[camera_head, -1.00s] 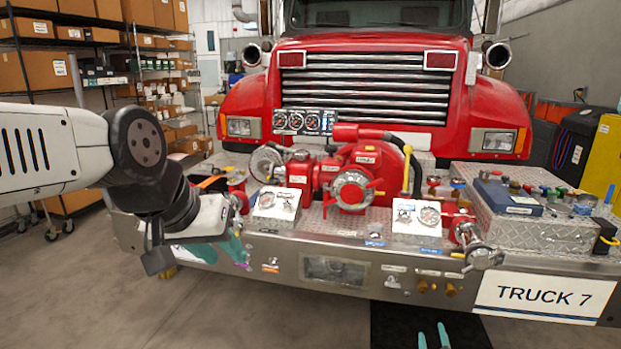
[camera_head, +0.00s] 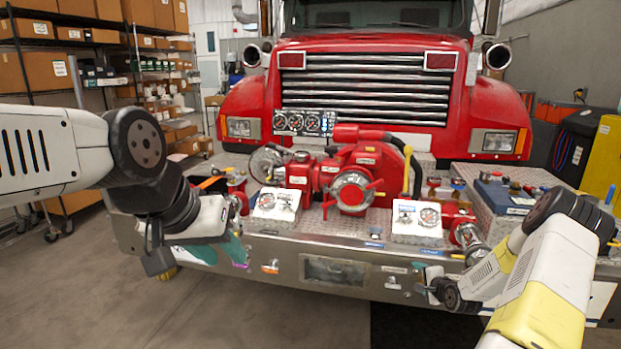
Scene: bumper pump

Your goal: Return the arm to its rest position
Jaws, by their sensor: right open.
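My right arm comes in from the lower right, white and yellow with dark joints. Its gripper (camera_head: 420,279) is open, with teal fingertips apart in front of the bumper's right half; I see nothing between them. My left arm comes in from the left, white and grey with dark joints. Its gripper (camera_head: 217,252), with teal fingers, is at the bumper's left front, and its fingers look apart. The wrist hides part of that gripper. The metal bumper (camera_head: 270,250) carries a red pump (camera_head: 375,160) with a round valve wheel (camera_head: 352,192).
Two white gauge panels (camera_head: 277,203) and (camera_head: 416,221) stand on the bumper deck. A blue case (camera_head: 497,199) sits at right, partly behind my right arm. The red truck (camera_head: 365,45) fills the back. Boxed shelves (camera_head: 35,70) stand at left. The floor (camera_head: 260,315) in front is clear.

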